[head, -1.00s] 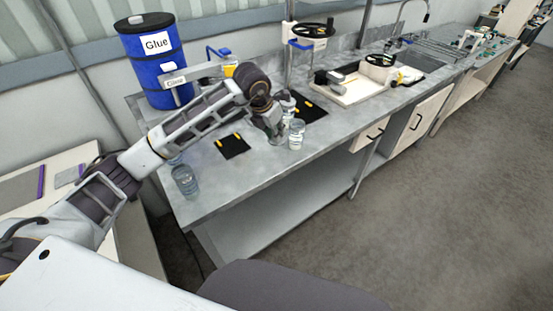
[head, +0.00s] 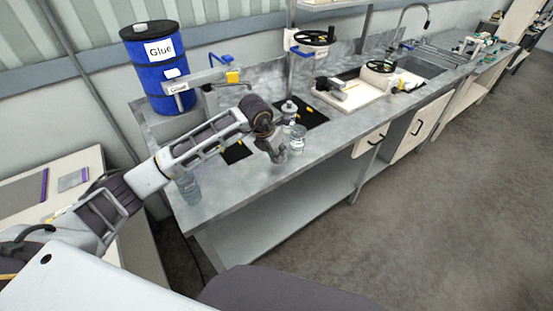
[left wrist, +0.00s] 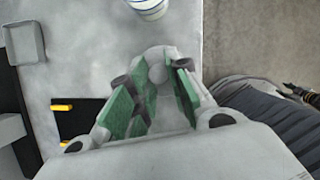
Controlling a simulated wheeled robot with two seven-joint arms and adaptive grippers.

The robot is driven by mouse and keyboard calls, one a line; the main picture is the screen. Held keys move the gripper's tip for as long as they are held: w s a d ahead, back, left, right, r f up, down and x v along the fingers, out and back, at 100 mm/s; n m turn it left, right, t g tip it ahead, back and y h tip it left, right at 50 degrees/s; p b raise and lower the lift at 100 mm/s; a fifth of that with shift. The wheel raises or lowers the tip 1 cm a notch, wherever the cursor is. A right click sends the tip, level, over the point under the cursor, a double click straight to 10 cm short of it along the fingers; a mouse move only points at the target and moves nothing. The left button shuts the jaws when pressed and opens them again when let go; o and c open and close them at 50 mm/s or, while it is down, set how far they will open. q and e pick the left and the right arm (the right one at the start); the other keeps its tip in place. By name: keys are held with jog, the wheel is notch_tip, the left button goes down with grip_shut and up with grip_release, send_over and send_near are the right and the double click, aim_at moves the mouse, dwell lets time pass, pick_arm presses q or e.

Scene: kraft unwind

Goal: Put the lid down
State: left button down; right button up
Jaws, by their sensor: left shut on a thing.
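My left gripper (head: 278,156) is low over the grey bench near its front edge, just left of a clear glass jar (head: 297,140). In the left wrist view the green-padded fingers (left wrist: 158,98) are shut on a pale grey lid (left wrist: 157,70) with a rounded knob. The lid blends with the bench, so I cannot tell whether it touches the surface. A jar shows partly at the top of the left wrist view (left wrist: 148,8), apart from the fingers. My right gripper is not in view.
Another glass jar (head: 188,188) stands at the bench's left end, and a capped bottle (head: 289,110) stands behind the gripper. Black mats (head: 236,152) lie on the bench. A blue glue drum (head: 157,70) stands at the back left. Bare bench lies right of the near jar.

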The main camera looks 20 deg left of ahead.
pick_arm(q)
jog(key=shift+f, duration=0.65)
jog(key=shift+f+p, duration=0.3)
jog(key=shift+f, duration=0.9)
jog(key=shift+f, duration=0.15)
jog(key=c, duration=1.3)
grip_release()
jog(key=shift+c, duration=0.2)
